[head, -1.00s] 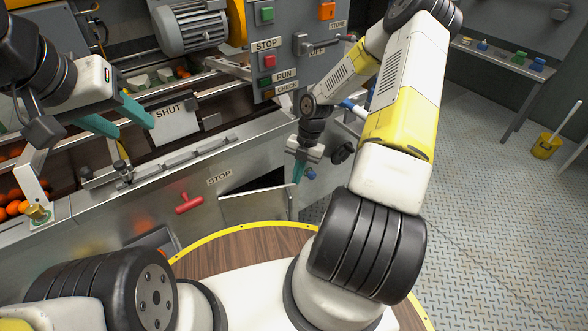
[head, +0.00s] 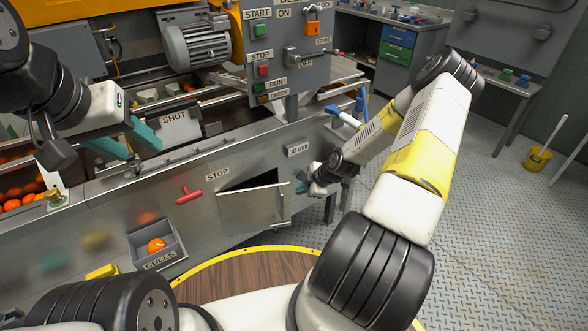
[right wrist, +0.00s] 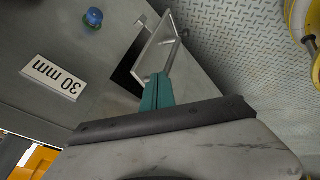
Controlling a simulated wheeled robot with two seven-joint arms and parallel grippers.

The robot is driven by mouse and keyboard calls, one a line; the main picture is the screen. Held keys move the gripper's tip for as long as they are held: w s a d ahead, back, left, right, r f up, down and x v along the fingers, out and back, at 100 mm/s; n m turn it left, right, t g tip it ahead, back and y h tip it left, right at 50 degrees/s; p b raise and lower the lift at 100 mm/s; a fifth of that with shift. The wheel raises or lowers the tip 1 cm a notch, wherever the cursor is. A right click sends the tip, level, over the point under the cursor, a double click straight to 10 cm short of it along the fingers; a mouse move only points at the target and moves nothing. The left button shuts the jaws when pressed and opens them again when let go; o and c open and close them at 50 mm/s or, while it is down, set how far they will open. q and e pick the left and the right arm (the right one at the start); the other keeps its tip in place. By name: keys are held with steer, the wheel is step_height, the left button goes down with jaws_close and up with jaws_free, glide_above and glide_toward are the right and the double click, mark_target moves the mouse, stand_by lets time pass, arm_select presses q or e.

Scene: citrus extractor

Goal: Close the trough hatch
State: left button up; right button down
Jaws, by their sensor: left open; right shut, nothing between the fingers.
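My right gripper (head: 301,184) is shut and empty, just right of the door's free edge. In the right wrist view its teal fingers (right wrist: 156,92) point toward the door; I cannot tell whether they touch it. My left gripper (head: 143,150) is open and empty, above the trough near the SHUT plate (head: 175,124).
A red handle (head: 188,193) sits beside the STOP label. A culls bin (head: 160,246) with an orange hangs low on the front. Open floor lies to the right.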

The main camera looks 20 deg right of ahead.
steer(key=shift+w+a+f, duration=0.3)
steer(key=shift+w+f, duration=0.35)
steer(key=shift+w, duration=0.4)
steer(key=shift+w+a+f, duration=0.35)
steer(key=shift+w+f, duration=0.35)
steer(key=shift+w, duration=0.4)
steer(key=shift+w+a+f, duration=0.3)
steer(key=shift+w+f, duration=0.35)
steer(key=shift+w, duration=0.4)
